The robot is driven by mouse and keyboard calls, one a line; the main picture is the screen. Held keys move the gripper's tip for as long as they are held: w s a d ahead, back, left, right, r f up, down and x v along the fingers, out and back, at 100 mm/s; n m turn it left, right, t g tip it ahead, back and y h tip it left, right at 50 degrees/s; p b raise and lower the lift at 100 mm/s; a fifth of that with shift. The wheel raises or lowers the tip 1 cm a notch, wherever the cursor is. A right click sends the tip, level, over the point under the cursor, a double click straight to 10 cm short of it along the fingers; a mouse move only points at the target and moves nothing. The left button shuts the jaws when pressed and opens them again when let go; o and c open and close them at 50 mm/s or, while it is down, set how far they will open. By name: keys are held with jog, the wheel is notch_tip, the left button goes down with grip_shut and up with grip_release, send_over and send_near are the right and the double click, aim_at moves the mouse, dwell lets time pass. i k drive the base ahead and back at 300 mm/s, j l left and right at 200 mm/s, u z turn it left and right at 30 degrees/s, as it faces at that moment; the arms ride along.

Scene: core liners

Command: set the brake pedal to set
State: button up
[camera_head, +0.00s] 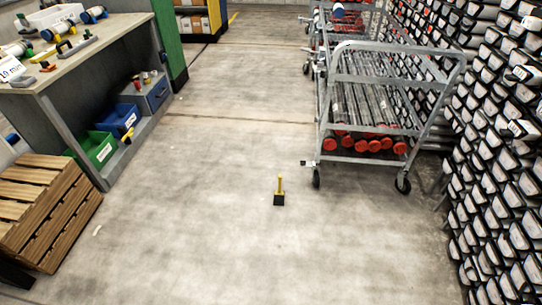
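A grey metal trolley (326,95) on casters stands at the right of the middle and carries long grey tubes with red end caps (368,145). A small dark and pale piece (308,163), which looks like a pedal, sticks out to the left from its near left bottom corner, above the caster (316,180). It is too small to tell which way it is set. A small upright object with a yellow stem and black base (279,193) stands on the floor in front of the trolley. My gripper is not in view.
A workbench (95,45) with tools on top and bins below stands at the left, with a wooden crate (45,210) in front. Racks of tubes (500,150) line the right. More trolleys (340,15) stand behind. The middle floor is mostly clear.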

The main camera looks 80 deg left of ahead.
aim_at(303, 164)
jog(key=u, duration=1.95)
jog(key=i+j, duration=0.1)
jog(key=i, duration=1.45)
jog(key=i+j, duration=0.15)
jog(key=i, duration=1.35)
